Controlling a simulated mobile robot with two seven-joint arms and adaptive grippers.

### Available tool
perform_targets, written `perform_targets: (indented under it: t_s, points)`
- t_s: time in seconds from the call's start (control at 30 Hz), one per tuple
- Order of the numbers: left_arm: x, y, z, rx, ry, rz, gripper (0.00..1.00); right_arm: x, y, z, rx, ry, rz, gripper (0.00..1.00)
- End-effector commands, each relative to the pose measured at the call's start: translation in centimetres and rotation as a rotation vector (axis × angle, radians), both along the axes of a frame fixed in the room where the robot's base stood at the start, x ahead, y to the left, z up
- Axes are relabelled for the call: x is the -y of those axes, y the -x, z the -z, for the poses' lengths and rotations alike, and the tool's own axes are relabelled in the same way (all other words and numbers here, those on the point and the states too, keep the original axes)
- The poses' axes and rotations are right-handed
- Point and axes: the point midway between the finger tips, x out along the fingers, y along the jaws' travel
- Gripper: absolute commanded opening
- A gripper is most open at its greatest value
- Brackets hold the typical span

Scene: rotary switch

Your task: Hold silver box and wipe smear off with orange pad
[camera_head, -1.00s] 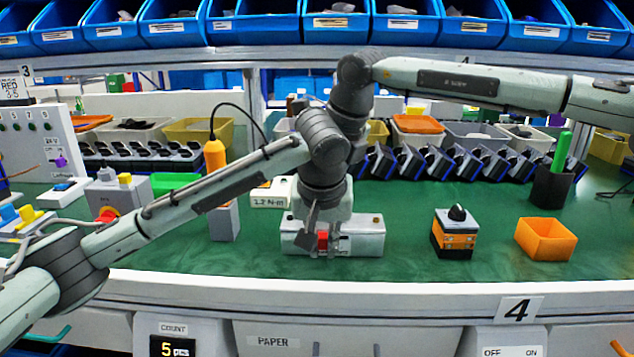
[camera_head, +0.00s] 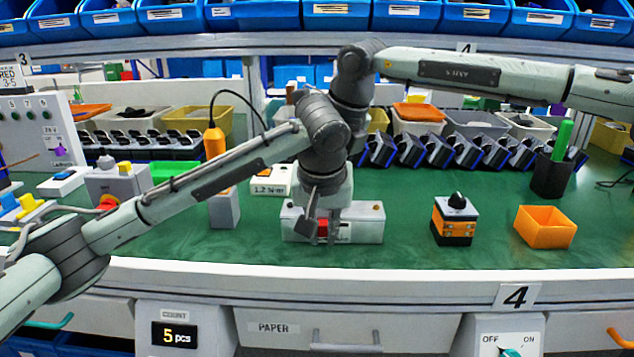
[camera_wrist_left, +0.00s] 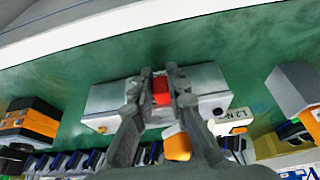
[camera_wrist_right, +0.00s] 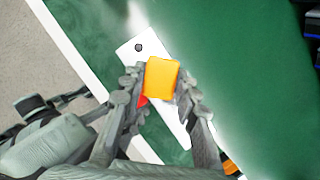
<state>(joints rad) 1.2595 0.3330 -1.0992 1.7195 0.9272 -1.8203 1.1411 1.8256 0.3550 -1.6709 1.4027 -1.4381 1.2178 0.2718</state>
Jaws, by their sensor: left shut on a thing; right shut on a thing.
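The silver box (camera_head: 365,226) lies on the green bench top below my grippers; it also shows in the left wrist view (camera_wrist_left: 106,95) and the right wrist view (camera_wrist_right: 134,48). My left gripper (camera_wrist_left: 161,85) is shut on a red block (camera_wrist_left: 161,92) at the box; the block shows in the head view (camera_head: 323,229). My right gripper (camera_wrist_right: 161,85) is shut on the orange pad (camera_wrist_right: 162,77), which is over the box; contact is unclear. The pad shows in the left wrist view (camera_wrist_left: 177,147). In the head view, my left arm hides the right gripper. I cannot make out a smear.
An orange and black block with a rotary knob (camera_head: 455,220) and an orange bin (camera_head: 545,226) stand right of the box. A grey block (camera_head: 224,208) stands to its left, with a hanging orange tool (camera_head: 214,142) above. The bench's white front edge (camera_head: 300,282) is close.

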Motion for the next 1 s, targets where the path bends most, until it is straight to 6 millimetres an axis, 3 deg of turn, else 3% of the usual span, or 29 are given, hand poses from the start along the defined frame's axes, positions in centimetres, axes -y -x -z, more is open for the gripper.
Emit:
perform_targets:
  t_s: [1.0]
  points:
    - [0.0,0.0,-0.1,0.002,0.001,0.000,0.00,6.7,0.0,0.3,-0.001,0.000,0.001,0.00]
